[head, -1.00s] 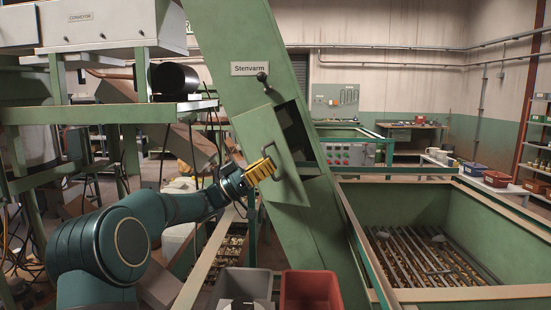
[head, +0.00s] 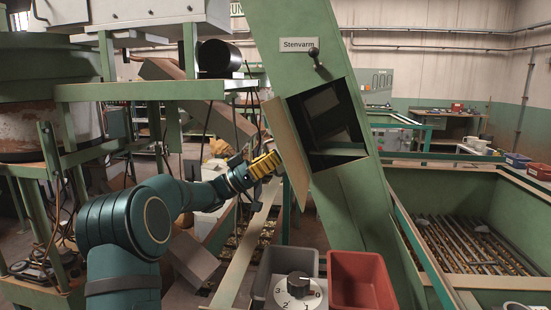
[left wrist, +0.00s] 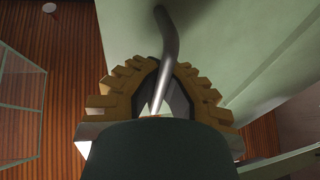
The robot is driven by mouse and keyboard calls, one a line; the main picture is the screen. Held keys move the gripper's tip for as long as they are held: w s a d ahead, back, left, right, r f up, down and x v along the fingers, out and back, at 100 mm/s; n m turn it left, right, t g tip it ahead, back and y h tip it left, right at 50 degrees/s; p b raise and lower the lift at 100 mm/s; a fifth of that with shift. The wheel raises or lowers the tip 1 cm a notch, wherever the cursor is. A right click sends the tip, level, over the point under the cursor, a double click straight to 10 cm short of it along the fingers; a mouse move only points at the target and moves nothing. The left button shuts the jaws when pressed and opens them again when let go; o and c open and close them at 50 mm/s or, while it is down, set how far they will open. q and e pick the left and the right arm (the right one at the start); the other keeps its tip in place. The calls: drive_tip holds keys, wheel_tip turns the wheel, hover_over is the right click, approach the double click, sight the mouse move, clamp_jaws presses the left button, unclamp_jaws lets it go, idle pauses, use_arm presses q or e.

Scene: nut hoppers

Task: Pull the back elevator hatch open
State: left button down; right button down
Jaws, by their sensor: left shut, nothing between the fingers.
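The back elevator hatch (head: 287,145) is a flat panel swung out to the left of the sloping green elevator shaft (head: 350,190). It shows nearly edge-on, and the dark square opening (head: 322,118) stands uncovered. My left gripper (head: 277,162), with yellow fingers, is at the panel's outer side. In the left wrist view, the shut fingers (left wrist: 165,68) are close by the bent metal handle (left wrist: 168,40); the handle passes behind or through their arch, and I cannot tell whether they touch. The pale green panel (left wrist: 250,50) fills the upper right there. My right gripper is out of view.
A black-knobbed latch (head: 317,58) sits above the opening, under the Stenvarm label (head: 299,45). A grey bin (head: 283,262) and a red bin (head: 360,280) stand below, with a dial (head: 298,288) before them. A green stand (head: 150,91) is at left.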

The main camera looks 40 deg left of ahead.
use_arm(q)
drive_tip(key=shift+s+a+f, duration=0.1)
drive_tip(key=shift+f, duration=0.1)
idle(0.3)
drive_tip(key=c, duration=1.1)
unclamp_jaws()
drive_tip(key=shift+s+r, duration=0.15)
drive_tip(key=shift+s, duration=0.1)
drive_tip(key=shift+o, duration=0.2)
drive_tip(key=shift+w, duration=0.1)
drive_tip(key=shift+a, duration=0.1)
drive_tip(key=v, duration=1.2)
